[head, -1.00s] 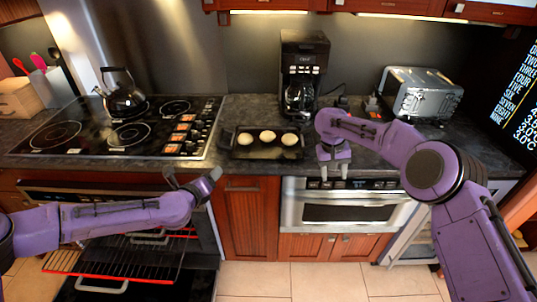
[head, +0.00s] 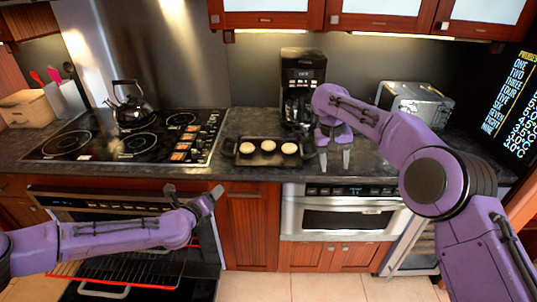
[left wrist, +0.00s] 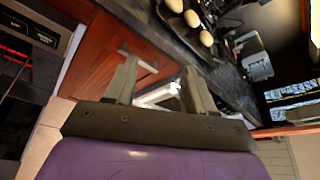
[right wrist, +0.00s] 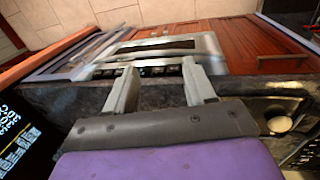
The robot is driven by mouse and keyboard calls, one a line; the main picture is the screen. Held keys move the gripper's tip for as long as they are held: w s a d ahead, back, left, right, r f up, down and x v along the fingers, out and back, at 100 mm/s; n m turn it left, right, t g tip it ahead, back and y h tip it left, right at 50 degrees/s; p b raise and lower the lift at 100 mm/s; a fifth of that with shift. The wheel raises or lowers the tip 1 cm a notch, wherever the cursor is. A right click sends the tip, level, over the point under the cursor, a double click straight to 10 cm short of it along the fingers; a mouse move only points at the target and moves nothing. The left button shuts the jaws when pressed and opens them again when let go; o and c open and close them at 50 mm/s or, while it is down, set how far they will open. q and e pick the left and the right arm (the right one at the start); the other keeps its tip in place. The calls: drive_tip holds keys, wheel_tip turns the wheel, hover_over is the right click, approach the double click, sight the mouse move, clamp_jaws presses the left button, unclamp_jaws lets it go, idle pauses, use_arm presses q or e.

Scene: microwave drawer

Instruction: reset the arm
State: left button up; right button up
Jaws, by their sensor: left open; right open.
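My left gripper (head: 192,191) is open and empty in front of the cabinets, between the oven and the wooden cabinet door. Its two fingers also show in the left wrist view (left wrist: 158,88), apart with nothing between them. My right gripper (head: 335,160) is open and empty, pointing down above the counter's front edge over the microwave drawer (head: 340,215). In the right wrist view its fingers (right wrist: 160,88) are apart, with the closed microwave drawer front (right wrist: 155,50) beyond them. Both arms are purple.
A dark tray (head: 233,153) with round pale buns sits on the counter left of my right gripper. A coffee maker (head: 301,85) and toaster (head: 415,102) stand behind. A kettle (head: 132,105) is on the stove. The oven (head: 110,270) is open, its rack below my left arm.

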drive_tip(key=shift+w, duration=0.25)
